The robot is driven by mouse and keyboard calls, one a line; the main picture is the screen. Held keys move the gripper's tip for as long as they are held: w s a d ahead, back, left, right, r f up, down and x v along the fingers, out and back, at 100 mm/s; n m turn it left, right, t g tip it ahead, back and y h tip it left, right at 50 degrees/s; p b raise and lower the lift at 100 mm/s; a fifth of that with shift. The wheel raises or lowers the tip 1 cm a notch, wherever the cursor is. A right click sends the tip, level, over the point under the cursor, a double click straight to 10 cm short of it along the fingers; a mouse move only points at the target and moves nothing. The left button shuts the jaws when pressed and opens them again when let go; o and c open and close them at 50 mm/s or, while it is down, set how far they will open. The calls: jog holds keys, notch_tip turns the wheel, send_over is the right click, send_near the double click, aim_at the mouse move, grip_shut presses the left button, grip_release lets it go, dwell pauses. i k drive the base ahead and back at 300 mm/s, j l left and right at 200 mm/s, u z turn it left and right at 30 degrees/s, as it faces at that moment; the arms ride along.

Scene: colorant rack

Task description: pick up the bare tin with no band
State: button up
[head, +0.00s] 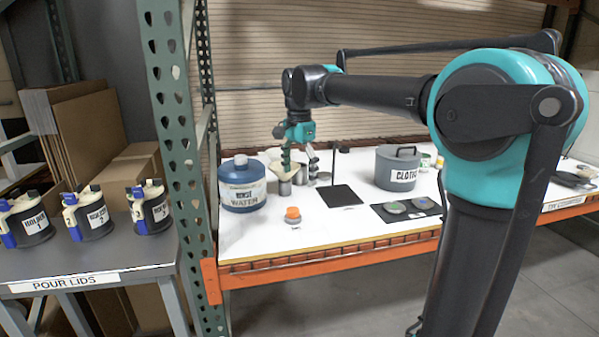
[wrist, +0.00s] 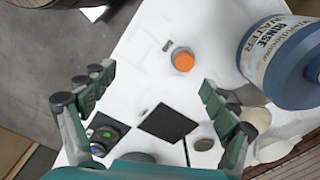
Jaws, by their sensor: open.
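My gripper (head: 299,163) hangs open and empty over the left part of the white shelf top. In the wrist view its two fingers stand wide apart (wrist: 158,92), with shelf top between them. Small grey metal tins (head: 285,187) stand beneath and beside it in the head view, partly hidden by the fingers and a cream cone-shaped piece. I cannot tell which one is bare or whether any has a band. A round metal-rimmed thing (wrist: 203,145) shows beside the right finger in the wrist view; I cannot tell whether it is a tin.
A blue rinse water jug (head: 242,186) stands left of the gripper. A small orange-topped item (head: 293,214) and a black square pad (head: 339,196) lie in front. A grey lidded pot (head: 397,168) and a dark mat with round pads (head: 407,209) are to the right.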

aim_at(301, 178)
jog(key=i, duration=1.2)
